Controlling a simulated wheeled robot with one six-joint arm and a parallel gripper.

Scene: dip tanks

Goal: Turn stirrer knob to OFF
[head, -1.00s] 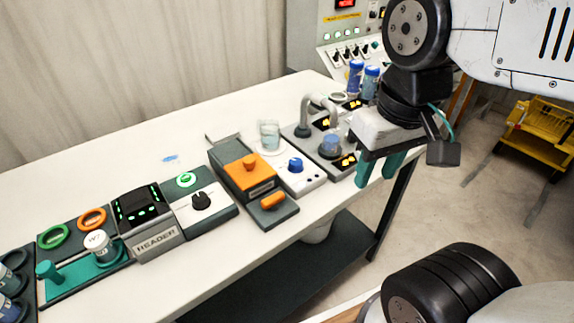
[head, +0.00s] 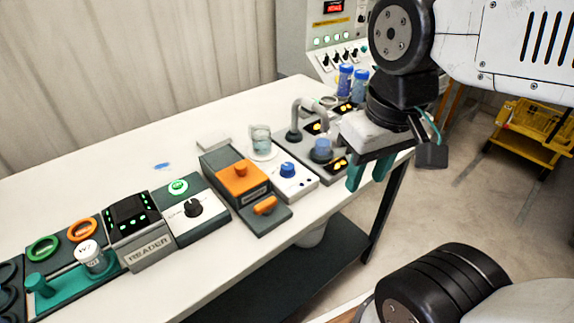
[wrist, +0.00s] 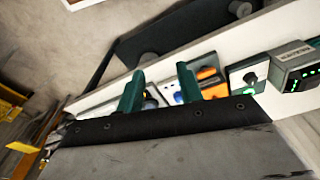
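A white unit (head: 308,187) with a blue knob (head: 288,170) stands near the table's front edge, with a glass beaker (head: 260,138) on its round plate; it looks like the stirrer. Its markings are too small to read, so the knob's setting cannot be told. My gripper (head: 368,173) has two teal fingers, spread apart and empty, beyond the table's front edge, right of the blue knob and not touching it. In the wrist view the fingers (wrist: 158,88) also stand apart, and the blue knob (wrist: 178,98) shows between them.
Left of the white unit stand an orange-topped box (head: 240,178) with an orange handle, a unit with a black knob (head: 193,207) and green button, and a reader (head: 148,250). A hotplate with a bent grey pipe (head: 296,120) stands to the right. A control panel (head: 340,50) is behind.

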